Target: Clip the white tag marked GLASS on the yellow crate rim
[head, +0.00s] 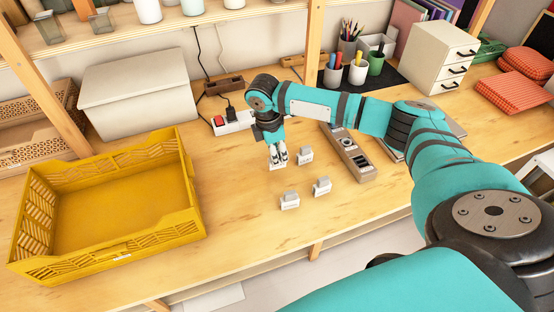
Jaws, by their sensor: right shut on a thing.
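The empty yellow crate (128,158) stands at the left of the wooden table. A small white mark (121,257) shows on its near side. My right gripper (277,157) points down at mid-table, right of the crate, shut on a small white tag (277,165) that its fingers partly hide. Three similar white tags stand close by: one just right of the gripper (305,155), one nearer and to the right (322,186), and one nearest me (290,201). The lettering on the tags is too small to read. My left gripper is not in view.
A grey organizer tray (349,153) lies right of the tags. A pale lidded box (150,85) and a power strip (232,122) stand behind. A white drawer unit (437,57) and pen cups (357,70) are at the back right. The table between crate and tags is clear.

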